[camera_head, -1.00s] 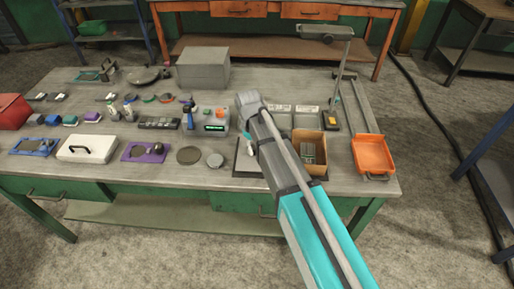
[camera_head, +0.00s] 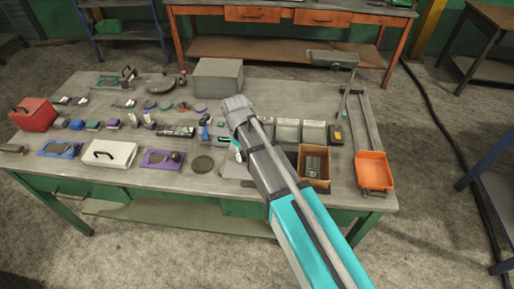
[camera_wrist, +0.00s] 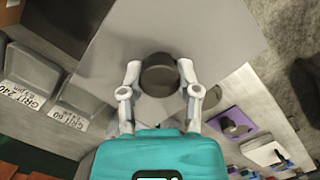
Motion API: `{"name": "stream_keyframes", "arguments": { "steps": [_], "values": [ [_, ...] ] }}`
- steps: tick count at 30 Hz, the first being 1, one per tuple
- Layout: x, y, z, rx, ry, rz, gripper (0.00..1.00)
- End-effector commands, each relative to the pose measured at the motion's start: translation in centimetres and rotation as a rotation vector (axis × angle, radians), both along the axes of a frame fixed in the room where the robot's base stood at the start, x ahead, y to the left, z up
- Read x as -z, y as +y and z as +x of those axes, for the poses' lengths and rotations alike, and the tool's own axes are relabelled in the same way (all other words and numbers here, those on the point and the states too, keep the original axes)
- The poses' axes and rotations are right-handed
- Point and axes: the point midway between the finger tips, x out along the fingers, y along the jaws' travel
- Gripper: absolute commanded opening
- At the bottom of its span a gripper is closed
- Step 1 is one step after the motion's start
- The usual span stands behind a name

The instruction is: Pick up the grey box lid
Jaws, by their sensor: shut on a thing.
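The grey box lid (camera_wrist: 215,35) is a flat grey plate with a round dark knob (camera_wrist: 160,75), filling the upper middle of the wrist view. My gripper (camera_wrist: 159,78) is shut on this knob, one finger on each side. I cannot tell whether the lid is clear of the table.
The workbench (camera_head: 315,100) is crowded. A cardboard box (camera_head: 315,155) and an orange dustpan (camera_head: 374,170) stand right of my arm. A dark disc (camera_head: 203,165), a purple tray (camera_head: 162,160) and a white lidded box (camera_head: 109,154) lie left. A grey block (camera_head: 217,77) stands behind.

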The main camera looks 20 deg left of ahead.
Motion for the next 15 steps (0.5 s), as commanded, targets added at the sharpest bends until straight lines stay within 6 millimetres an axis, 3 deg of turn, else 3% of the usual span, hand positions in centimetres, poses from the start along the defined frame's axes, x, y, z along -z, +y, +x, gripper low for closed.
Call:
{"name": "stream_keyframes", "arguments": {
  "steps": [6,15],
  "values": [
    [-1.7,1.8,-2.8,0.000,-0.001,-0.001,0.00],
    [-2.3,2.9,-4.3,0.001,0.000,0.000,0.00]
  ]
}}
